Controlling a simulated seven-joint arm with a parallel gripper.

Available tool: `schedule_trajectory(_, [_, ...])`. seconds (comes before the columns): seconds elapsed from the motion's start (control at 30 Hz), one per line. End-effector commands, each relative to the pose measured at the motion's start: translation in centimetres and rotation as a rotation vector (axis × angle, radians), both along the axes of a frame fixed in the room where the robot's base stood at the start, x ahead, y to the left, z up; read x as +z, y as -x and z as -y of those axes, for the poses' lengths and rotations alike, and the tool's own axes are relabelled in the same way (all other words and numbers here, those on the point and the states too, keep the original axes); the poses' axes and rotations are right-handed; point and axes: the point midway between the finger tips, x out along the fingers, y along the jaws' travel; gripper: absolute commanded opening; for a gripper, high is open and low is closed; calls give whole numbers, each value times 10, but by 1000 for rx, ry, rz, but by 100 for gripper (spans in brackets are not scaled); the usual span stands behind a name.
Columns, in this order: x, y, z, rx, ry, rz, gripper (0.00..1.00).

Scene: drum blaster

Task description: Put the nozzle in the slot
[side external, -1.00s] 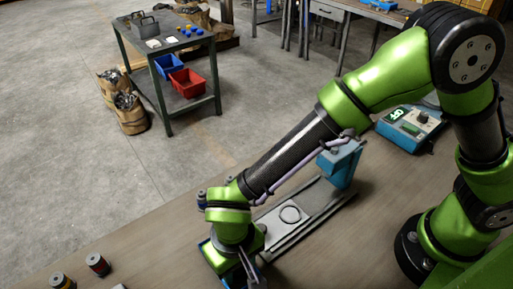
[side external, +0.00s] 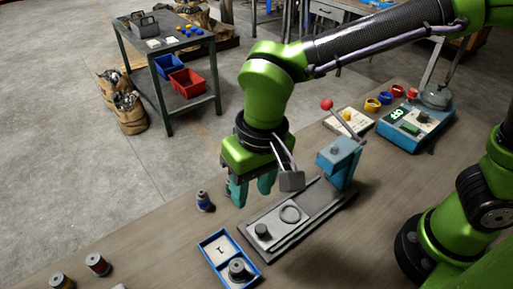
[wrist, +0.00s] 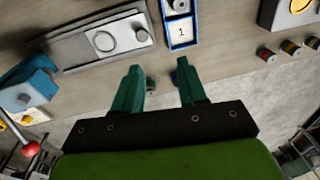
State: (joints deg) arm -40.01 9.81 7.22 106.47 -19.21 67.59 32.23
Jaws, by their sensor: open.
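A blue-rimmed tray (side external: 209,241) lies at the front of the bench. One compartment bears a label "1"; the other holds a dark grey cylindrical piece (side external: 238,269), perhaps the nozzle. The tray also shows at the top of the wrist view (wrist: 166,30). Right of it is a grey fixture plate (side external: 322,202) with a flat ring (side external: 290,214) and a short dark cylinder (side external: 262,231). I cannot tell which opening is the slot. My gripper (side external: 252,198) is open and empty above the bench, behind the tray. Its fingers (wrist: 162,67) point down in the side view.
A small spool (side external: 203,201) stands left of my gripper; more spools (side external: 97,264) stand at front left. A blue press (side external: 341,160) with a red-knobbed lever rises at the plate's far end. A blue control box (side external: 415,128) is farther right.

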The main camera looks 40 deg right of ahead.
Motion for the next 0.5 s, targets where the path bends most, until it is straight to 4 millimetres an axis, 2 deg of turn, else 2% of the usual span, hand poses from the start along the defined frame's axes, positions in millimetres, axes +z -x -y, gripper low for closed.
schedule_trajectory(0.03, [17, -10, 32, -41, -36, 38, 41])
schedule_trajectory(0.13, [42, -16, 91, -99, -99, 120, 41])
schedule_trajectory(0.3, [66, -3, 178, -197, -172, 287, 41])
schedule_trajectory(0.4, [70, 10, 214, -244, -190, 383, 41])
schedule_trajectory(0.5, [70, 22, 237, -278, -195, 455, 41])
